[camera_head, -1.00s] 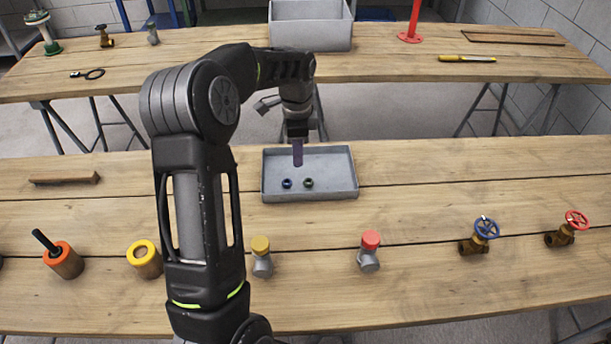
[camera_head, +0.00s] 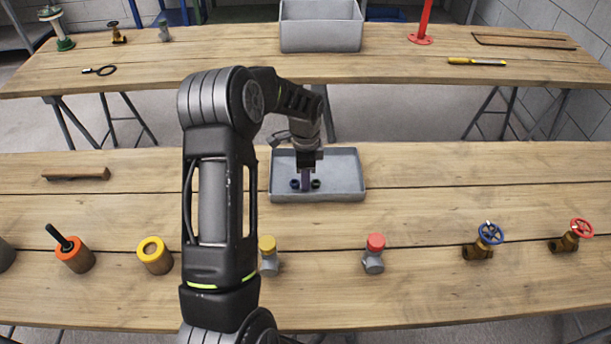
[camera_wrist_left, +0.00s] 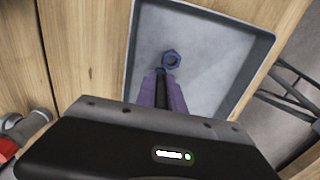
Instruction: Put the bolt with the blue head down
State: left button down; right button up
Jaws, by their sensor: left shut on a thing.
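The grey tray (camera_head: 345,190) stands on the near table. My left gripper (camera_head: 305,180) is low inside it, pointing down, its purple fingers shut. The bolt with the blue head is held between the fingertips and almost hidden; only a small bluish bit (camera_wrist_left: 160,71) shows in the left wrist view. My right gripper is out of view.
Along the near table stand an orange-topped cylinder (camera_head: 75,256), a yellow-topped cylinder (camera_head: 154,256), yellow-capped (camera_head: 268,256) and red-capped (camera_head: 374,254) fittings, and blue-wheel (camera_head: 484,242) and red-wheel (camera_head: 572,236) valves. A wooden strip (camera_head: 76,173) lies left. The tray's right part is clear.

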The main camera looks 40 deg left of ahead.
pick_arm(q)
jog(key=shift+f, duration=0.2)
jog(key=c, duration=1.4)
grip_release()
jog(key=shift+c, duration=0.2)
jog(key=shift+r, duration=0.15)
jog(key=shift+r, duration=0.5)
notch_tip(320, 180, up, 11)
jog(key=shift+r+b, duration=0.1)
jog(key=shift+b, duration=0.8)
